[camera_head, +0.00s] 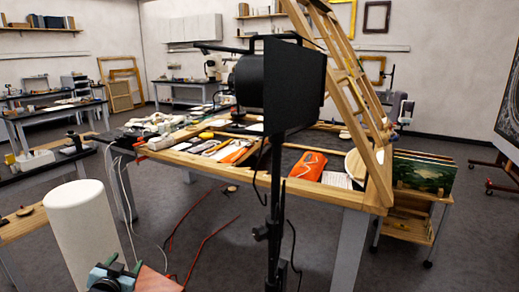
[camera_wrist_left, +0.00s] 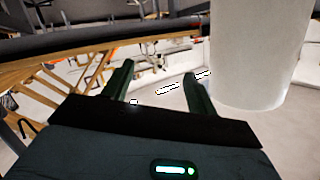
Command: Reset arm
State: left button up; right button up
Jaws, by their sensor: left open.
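My left gripper (camera_head: 115,268) shows at the bottom left of the head view, low in front of the workbench. In the left wrist view its two dark green fingers (camera_wrist_left: 160,82) stand apart with nothing between them. The gripper is open and empty, clear of the bench. My right gripper is in neither view.
A black studio lamp (camera_head: 290,85) on a stand blocks the middle of the head view. The wooden workbench (camera_head: 325,191) behind it holds tools, papers and an orange object (camera_head: 308,165). A wooden easel frame (camera_head: 345,85) leans at right, near a cart (camera_head: 410,230) with paintings.

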pick_arm(q)
jog(key=s+d+f+g+h, duration=0.1)
jog(key=s+d+f+g, duration=0.1)
jog(key=s+d+f, duration=0.55)
jog(key=s+d+f+g+h, duration=0.1)
jog(key=s+d+f, duration=0.2)
jog(key=s+f, duration=0.85)
jog(key=s+d+f+g, duration=0.1)
jog(key=s+d, duration=0.3)
jog(key=s, duration=0.9)
jog(key=s+d+n+g+h, duration=0.1)
jog(key=s+d, duration=0.3)
jog(key=s, duration=0.9)
jog(key=shift+s+f+g+h, duration=0.3)
jog(key=shift+s+f+g, duration=0.1)
jog(key=shift+g, duration=0.4)
